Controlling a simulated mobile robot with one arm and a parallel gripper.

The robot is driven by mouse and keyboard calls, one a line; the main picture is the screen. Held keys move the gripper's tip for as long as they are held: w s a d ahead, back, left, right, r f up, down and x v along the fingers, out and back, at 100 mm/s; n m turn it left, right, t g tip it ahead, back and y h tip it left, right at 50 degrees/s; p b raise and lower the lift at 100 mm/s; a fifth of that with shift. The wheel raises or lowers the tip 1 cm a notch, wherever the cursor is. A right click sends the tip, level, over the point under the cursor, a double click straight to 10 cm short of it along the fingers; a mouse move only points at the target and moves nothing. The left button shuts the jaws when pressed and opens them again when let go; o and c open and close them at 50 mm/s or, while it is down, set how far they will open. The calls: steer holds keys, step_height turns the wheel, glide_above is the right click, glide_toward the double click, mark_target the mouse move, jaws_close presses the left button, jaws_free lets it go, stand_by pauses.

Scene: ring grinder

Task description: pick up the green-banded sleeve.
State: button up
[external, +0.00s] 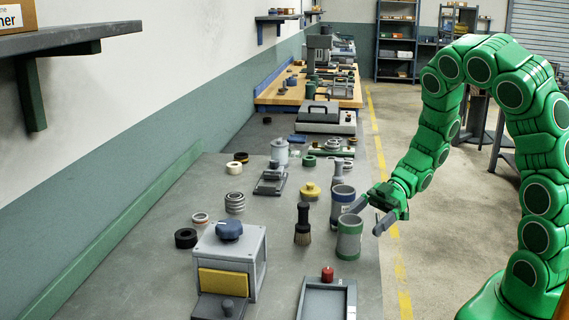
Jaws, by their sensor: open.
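The fingertips are close to the sleeve's upper right side in the picture. I cannot tell whether they touch it. Nothing shows between the fingers.
A blue-banded sleeve (342,213) stands just behind, and a dark brush (303,227) stands to the left. A grey box with a blue knob (229,231) is at the front left. Bare bench (150,255) lies further left.

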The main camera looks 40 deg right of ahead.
mark_target(350, 233)
steer(key=shift+r+x, duration=0.15)
steer(key=shift+x, duration=1.45)
steer(key=shift+r+x, duration=0.1)
steer(key=shift+x, duration=1.55)
steer(key=shift+s, duration=0.1)
steer(key=c, duration=1.1)
steer(key=shift+o, duration=0.2)
